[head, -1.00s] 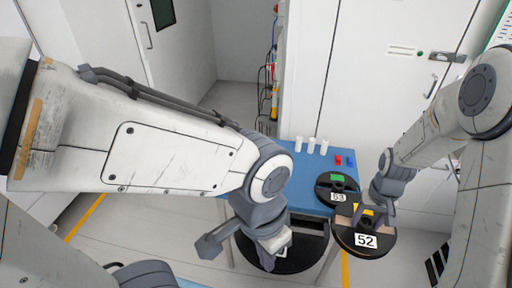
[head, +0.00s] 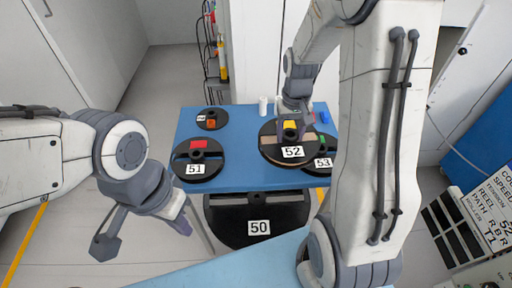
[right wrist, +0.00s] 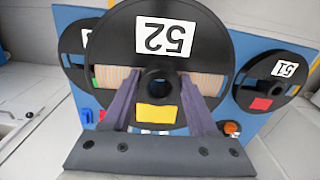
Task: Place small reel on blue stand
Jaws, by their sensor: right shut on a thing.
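My right gripper (right wrist: 160,95) is shut on the reel 52 (right wrist: 205,25), a black reel with tan winding and a yellow patch. In the head view the reel 52 (head: 273,154) appears over the right part of the blue stand (head: 240,172), partly covering the reel 53 (head: 322,171); whether it touches is unclear. The smallest reel (head: 203,124), with an orange patch, lies at the stand's back left. The reel 51 (head: 180,160), with a red patch, lies in front of it. My left gripper (head: 183,218) hangs empty left of the stand, its fingers hard to make out.
A large black reel 50 (head: 225,215) sits below the stand's front edge. A white cylinder (head: 263,103) and a blue piece (head: 325,117) stand at the back. Another light-blue surface (head: 220,270) is nearest me. The stand's middle is clear between reels 51 and 52.

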